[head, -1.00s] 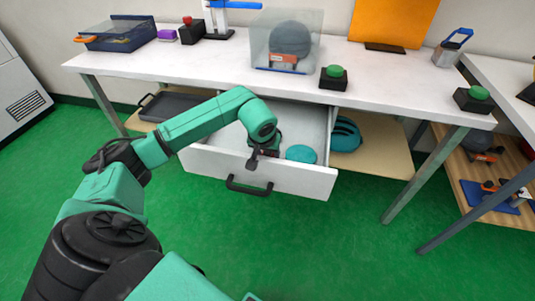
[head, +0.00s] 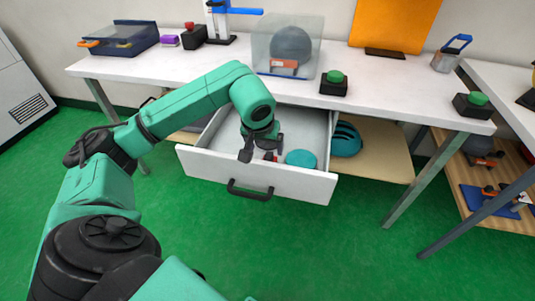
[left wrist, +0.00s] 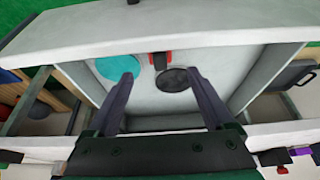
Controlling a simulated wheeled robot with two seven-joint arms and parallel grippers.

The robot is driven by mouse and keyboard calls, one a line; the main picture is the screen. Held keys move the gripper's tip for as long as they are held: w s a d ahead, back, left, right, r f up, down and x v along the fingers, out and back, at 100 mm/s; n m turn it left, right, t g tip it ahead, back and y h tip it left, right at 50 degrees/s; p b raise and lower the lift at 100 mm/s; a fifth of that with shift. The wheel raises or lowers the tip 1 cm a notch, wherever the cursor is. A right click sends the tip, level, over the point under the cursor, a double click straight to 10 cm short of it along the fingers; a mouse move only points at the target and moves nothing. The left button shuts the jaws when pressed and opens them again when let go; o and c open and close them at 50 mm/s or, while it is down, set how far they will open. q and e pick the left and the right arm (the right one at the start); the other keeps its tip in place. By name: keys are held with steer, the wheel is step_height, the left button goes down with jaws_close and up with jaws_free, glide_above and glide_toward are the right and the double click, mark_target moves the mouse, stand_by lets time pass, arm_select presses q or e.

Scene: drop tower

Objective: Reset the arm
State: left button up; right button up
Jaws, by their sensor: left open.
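My left arm reaches in from the left in the head view. My left gripper (head: 261,146) is open and points down over the open white drawer (head: 310,186). Inside the drawer are a teal disc (head: 300,158), a dark round disc (left wrist: 173,79) and a small red and black item (left wrist: 160,60). The fingers partly overlap the discs in the wrist view; whether they touch anything is not clear. My right gripper is not in view.
The white table (head: 200,62) stands above the drawer. On it are a clear box (head: 262,45), a green button (head: 334,78), a blue bin (head: 122,38) and an orange panel (head: 395,22). The green floor in front is clear.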

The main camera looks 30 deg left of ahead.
arm_select(q)
steer(key=v, duration=0.2)
steer(key=shift+s+r, duration=0.15)
steer(key=shift+r, duration=0.25)
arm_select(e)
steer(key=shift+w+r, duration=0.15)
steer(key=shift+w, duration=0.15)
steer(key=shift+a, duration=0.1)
